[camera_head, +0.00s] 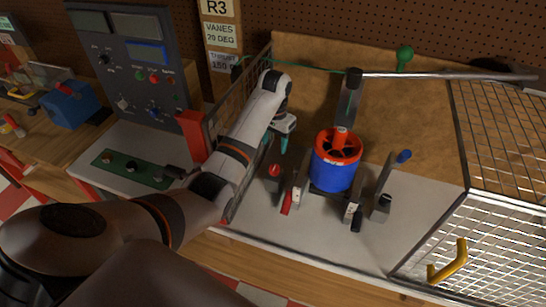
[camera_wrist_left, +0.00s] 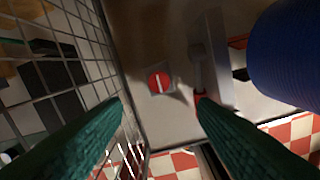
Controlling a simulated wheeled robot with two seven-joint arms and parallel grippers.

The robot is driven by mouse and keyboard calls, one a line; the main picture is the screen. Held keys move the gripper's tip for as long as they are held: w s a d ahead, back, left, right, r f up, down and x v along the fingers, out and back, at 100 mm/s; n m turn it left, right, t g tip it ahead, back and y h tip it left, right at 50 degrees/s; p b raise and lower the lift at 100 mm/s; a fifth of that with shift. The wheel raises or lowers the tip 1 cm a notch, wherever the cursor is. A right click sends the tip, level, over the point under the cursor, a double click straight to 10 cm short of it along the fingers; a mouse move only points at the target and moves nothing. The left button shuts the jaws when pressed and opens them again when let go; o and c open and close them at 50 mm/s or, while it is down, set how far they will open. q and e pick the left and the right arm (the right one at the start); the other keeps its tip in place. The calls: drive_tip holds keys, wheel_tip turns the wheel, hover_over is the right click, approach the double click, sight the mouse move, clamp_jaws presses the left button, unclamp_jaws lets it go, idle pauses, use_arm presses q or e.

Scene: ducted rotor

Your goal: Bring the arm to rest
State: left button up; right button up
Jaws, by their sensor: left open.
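My left gripper (camera_head: 284,145) hangs at the end of my white left arm, above the grey bench plate and to the left of the ducted rotor. In the left wrist view its two green fingers stand wide apart with nothing between them (camera_wrist_left: 162,103). The ducted rotor has a blue duct (camera_head: 332,176) and a red rotor (camera_head: 338,141). Its blue side also shows at the right of the wrist view (camera_wrist_left: 290,60). A red round knob (camera_wrist_left: 160,82) with a white line lies beyond the fingers; it also shows in the head view (camera_head: 274,170). My right gripper is not in view.
A wire mesh guard (camera_wrist_left: 85,70) stands close to the left finger. A grey control panel (camera_head: 135,60) stands at the left. A mesh door with a yellow handle (camera_head: 448,262) is at the lower right. A metal rod (camera_head: 450,76) spans the back right.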

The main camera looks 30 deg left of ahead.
use_arm(q)
drive_tip(key=shift+w+a+r, duration=0.15)
drive_tip(key=shift+w+r, duration=0.1)
drive_tip(key=shift+r, duration=0.15)
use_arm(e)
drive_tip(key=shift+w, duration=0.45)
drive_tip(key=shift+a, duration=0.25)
